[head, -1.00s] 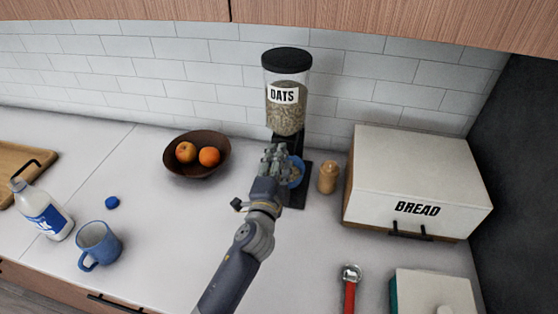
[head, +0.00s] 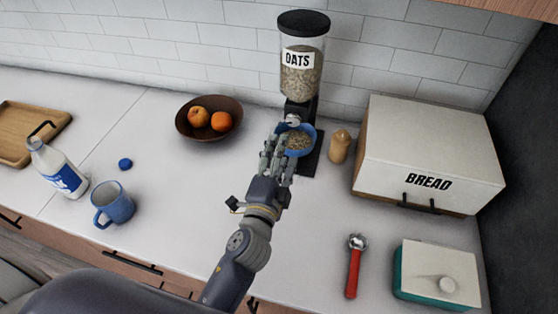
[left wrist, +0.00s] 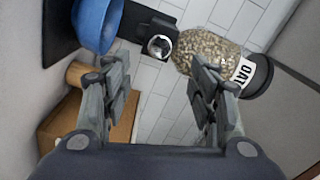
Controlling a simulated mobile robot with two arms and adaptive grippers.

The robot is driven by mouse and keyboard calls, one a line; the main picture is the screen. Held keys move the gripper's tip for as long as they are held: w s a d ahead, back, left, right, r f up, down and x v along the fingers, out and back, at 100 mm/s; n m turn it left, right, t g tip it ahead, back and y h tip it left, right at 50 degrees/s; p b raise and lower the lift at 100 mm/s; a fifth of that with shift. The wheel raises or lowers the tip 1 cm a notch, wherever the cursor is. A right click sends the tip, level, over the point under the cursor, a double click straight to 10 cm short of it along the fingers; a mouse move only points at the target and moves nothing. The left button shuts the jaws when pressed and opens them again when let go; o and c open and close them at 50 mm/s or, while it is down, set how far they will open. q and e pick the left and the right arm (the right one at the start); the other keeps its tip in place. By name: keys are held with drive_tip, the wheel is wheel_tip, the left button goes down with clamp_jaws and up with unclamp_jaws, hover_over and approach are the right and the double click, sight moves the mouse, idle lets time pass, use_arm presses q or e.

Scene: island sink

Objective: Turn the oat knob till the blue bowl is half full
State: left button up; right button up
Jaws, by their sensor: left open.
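The oat dispenser (head: 301,68) stands against the tiled wall, its clear container holding oats. Its silver knob (left wrist: 160,46) shows in the left wrist view, between and beyond my fingertips, apart from them. The blue bowl (head: 312,133) sits on the dispenser's black base under the outlet with oats in it; my gripper partly hides it, so its exact level is hard to tell. The bowl also shows in the left wrist view (left wrist: 97,22). My left gripper (head: 279,144) is open and empty, just in front of the bowl and knob. My right gripper is out of view.

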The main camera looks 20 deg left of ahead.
use_arm(q)
drive_tip(key=shift+s, duration=1.1)
